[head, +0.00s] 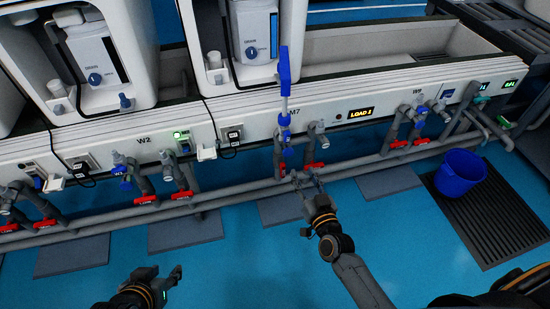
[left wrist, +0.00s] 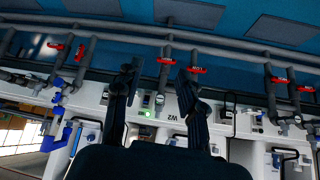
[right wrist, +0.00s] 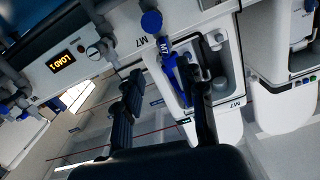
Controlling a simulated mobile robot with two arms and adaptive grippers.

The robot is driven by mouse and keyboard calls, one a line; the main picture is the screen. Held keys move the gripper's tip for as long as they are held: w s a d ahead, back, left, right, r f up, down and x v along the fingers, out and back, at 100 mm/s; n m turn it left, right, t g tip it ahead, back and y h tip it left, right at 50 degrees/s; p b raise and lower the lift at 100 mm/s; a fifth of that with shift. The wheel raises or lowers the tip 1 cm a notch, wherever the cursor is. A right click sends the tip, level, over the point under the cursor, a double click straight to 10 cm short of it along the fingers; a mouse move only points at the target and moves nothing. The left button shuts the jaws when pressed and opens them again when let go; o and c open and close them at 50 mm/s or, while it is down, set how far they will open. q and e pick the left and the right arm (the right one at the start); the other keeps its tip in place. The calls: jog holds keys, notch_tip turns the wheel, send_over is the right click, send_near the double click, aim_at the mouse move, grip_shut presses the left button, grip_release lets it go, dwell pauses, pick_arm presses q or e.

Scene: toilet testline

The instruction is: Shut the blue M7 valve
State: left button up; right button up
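Near the M7 label on the white bench front, a blue valve part (head: 284,120) sits on the pipework, with more blue below it. Above it a long blue lever-like part (head: 285,68) stands upright. In the right wrist view a round blue knob (right wrist: 152,21) and a blue part marked M7 (right wrist: 170,66) show; I cannot tell which one turns the valve. My right gripper (head: 306,181) is open and empty, below and in front of the M7 pipes; its fingers (right wrist: 166,100) are apart. My left gripper (head: 166,276) is open and empty, low at the left, far from M7.
Red valve handles (head: 315,165) lie along the lower pipes, close to my right gripper. A grey horizontal pipe (head: 235,197) runs along the bench foot.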

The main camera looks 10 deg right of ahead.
jog(key=b, duration=0.2)
send_near(288, 138)
jog(key=w, duration=0.4)
jog(key=shift+t, duration=0.3)
jog(key=w, duration=0.1)
jog(key=w+b, duration=0.1)
jog(key=w, duration=0.2)
jog(key=shift+w+a+f+b, duration=0.2)
jog(key=shift+w+f+b, duration=0.15)
jog(key=shift+f+b, duration=0.05)
pick_arm(q)
jog(key=w+d+r+t+h, duration=0.1)
jog(key=w+d+r+t, duration=0.1)
jog(key=w+r+t, duration=0.2)
jog(key=w+d+r+t+h, duration=0.1)
jog(key=w+r+t, duration=0.4)
jog(key=r, duration=0.6)
jog(key=shift+d+m+t+h, duration=0.3)
jog(key=shift+d+t+h, duration=0.1)
jog(key=shift+t, duration=0.2)
pick_arm(e)
jog(key=shift+w, duration=0.4)
jog(key=shift+c, duration=0.4)
grip_shut()
